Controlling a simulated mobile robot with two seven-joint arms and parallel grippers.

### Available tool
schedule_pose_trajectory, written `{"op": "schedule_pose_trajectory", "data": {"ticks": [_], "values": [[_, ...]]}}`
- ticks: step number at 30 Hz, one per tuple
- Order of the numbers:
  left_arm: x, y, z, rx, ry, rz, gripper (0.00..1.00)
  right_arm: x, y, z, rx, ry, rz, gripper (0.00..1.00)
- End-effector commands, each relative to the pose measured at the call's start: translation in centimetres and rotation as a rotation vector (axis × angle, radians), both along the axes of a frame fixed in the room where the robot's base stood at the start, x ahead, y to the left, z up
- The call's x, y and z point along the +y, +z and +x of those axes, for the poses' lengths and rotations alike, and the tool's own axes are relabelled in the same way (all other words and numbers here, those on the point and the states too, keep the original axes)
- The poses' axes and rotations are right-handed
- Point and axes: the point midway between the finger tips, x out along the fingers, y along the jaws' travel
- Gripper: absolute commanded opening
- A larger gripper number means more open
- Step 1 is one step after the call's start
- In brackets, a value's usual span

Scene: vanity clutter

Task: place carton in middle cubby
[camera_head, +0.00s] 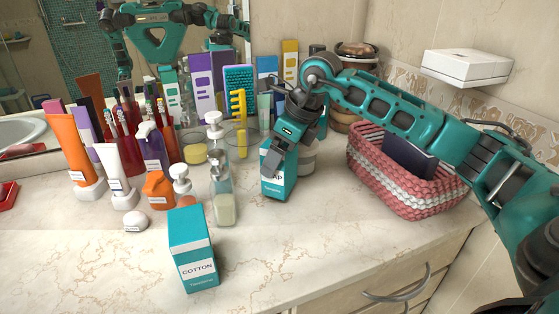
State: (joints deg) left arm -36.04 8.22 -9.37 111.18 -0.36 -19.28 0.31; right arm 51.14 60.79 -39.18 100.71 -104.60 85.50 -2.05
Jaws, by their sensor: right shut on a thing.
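My right gripper (277,165) reaches in from the right and is shut on a teal carton (279,188) with a white label ending in "AP". The carton is upright, its base at or just above the counter; I cannot tell if it touches. The gripper hides its upper part. A second teal carton (193,252), labelled "COTTON", stands upright near the counter's front, apart from the gripper. I cannot make out a middle cubby in this view. My left gripper does not show directly.
Pump bottles (221,170), tubes (66,145) and jars crowd the counter's left and back. A pink and white woven basket (400,190) with a dark box inside stands at right. The counter (330,240) is clear in front. A mirror is behind.

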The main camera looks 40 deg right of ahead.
Motion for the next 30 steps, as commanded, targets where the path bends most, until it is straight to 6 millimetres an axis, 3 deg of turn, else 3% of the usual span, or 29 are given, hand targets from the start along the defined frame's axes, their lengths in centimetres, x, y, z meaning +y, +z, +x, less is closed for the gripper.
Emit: {"op": "schedule_pose_trajectory", "data": {"ticks": [4, 16, 17, 18, 21, 30], "values": [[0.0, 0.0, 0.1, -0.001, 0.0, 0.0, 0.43, 0.0, -1.6, 0.0, 0.0, 0.0, 0.0, 0.51], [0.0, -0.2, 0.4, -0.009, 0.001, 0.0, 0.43, 0.0, -2.1, 0.0, -0.001, 0.0, 0.001, 0.51], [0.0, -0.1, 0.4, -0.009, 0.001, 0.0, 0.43, 0.0, -2.0, 0.0, -0.001, 0.0, 0.001, 0.87], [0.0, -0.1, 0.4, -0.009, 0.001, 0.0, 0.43, 0.0, -1.9, 0.0, -0.001, 0.0, 0.001, 0.91], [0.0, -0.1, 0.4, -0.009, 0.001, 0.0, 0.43, 0.0, -1.9, 0.0, -0.001, 0.0, 0.001, 1.0], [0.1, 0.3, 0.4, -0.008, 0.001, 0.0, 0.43, 0.0, -1.5, 0.0, -0.001, 0.0, 0.001, 1.0]]}}
